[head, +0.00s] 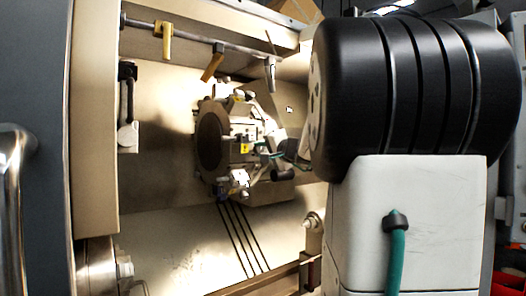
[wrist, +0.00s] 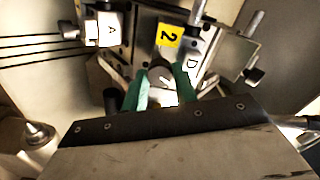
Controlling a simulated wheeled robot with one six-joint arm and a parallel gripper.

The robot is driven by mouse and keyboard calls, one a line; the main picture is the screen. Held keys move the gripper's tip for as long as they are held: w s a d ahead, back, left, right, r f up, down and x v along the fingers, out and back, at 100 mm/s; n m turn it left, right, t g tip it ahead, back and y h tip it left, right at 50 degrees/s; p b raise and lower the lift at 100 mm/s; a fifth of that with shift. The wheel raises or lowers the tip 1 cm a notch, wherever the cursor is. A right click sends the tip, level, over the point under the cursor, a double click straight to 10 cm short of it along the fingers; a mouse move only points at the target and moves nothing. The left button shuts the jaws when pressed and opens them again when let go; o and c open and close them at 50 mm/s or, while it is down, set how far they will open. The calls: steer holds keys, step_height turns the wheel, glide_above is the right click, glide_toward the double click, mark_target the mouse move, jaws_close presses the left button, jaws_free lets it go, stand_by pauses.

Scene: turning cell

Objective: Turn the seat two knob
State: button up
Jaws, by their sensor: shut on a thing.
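The seat two knob (wrist: 160,76) is a dark round knob with a pale pointer mark, just below the yellow label "2" (wrist: 170,36) in the wrist view. My gripper (wrist: 163,71) has green fingers, one on each side of the knob, and is shut on it. The knob sits on the metal turret (wrist: 140,30), which stands in the middle of the head view (head: 212,142). In the head view, my gripper (head: 270,154) reaches the turret's right side beside the yellow label (head: 244,149). The knob itself is too small to make out there.
Blocks marked "A" (wrist: 86,42) and "D" (wrist: 192,66) flank the seat. A metal rod (wrist: 250,24) sticks out at the upper right. Yellow-handled fittings (head: 212,67) hang from a rail above the turret. The cell's floor (head: 180,240) is open below left.

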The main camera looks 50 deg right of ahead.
steer(key=m, duration=1.2)
steer(key=shift+m, duration=0.3)
stand_by(0.4)
steer(key=o, duration=1)
steer(key=shift+c, duration=0.2)
steer(key=v, duration=0.8)
